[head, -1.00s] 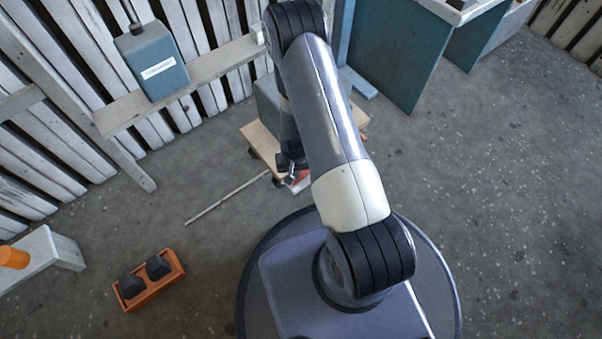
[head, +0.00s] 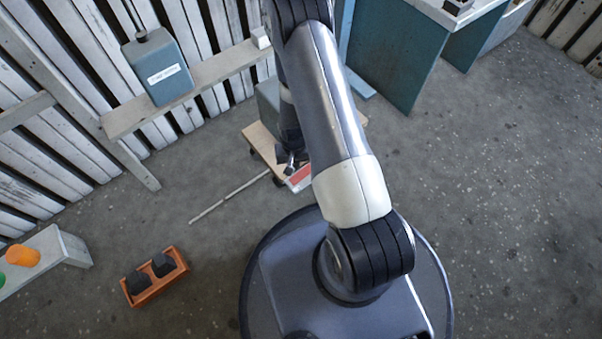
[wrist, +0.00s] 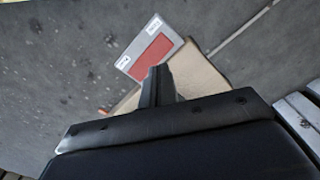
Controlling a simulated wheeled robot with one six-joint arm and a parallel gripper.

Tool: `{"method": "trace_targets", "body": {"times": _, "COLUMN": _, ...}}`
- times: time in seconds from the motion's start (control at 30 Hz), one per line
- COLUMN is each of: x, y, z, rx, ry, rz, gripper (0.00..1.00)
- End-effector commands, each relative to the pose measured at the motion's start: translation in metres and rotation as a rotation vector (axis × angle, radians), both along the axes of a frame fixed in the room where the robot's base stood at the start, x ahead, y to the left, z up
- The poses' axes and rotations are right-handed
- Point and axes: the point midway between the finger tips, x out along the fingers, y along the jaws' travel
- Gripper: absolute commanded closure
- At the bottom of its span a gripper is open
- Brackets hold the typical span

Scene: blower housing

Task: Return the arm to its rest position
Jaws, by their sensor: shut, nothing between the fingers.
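My gripper (head: 291,160) hangs below my bent arm in the head view, above a low wooden board on the floor. In the wrist view my gripper (wrist: 157,72) has its dark fingers together, with nothing between them. The fingers point toward a grey plate with a red panel (wrist: 150,50) and two small white labels. The red panel (head: 300,177) is partly hidden by my arm in the head view. I cannot tell how high the fingers are above the board.
The wooden board (head: 261,142) has dark wheels and a thin rod beside it (head: 232,195). A blue-grey box (head: 157,66) stands on a wall shelf (head: 120,118). An orange tray (head: 157,283) holds two dark blocks at lower left. Floor on the right is clear.

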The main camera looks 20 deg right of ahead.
Motion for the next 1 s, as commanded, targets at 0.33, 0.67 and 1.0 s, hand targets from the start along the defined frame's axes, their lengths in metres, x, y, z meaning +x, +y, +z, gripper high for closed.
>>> {"method": "trace_targets", "body": {"times": 0.33, "x": -0.001, "y": 0.000, "z": -0.013, "rx": 0.000, "ry": 0.002, "rz": 0.000, "gripper": 1.00}}
{"method": "trace_targets", "body": {"times": 0.67, "x": 0.000, "y": 0.000, "z": -0.057, "rx": 0.000, "ry": 0.001, "rz": 0.000, "gripper": 1.00}}
{"method": "trace_targets", "body": {"times": 1.0, "x": 0.000, "y": 0.000, "z": -0.068, "rx": 0.000, "ry": 0.000, "rz": 0.000, "gripper": 1.00}}
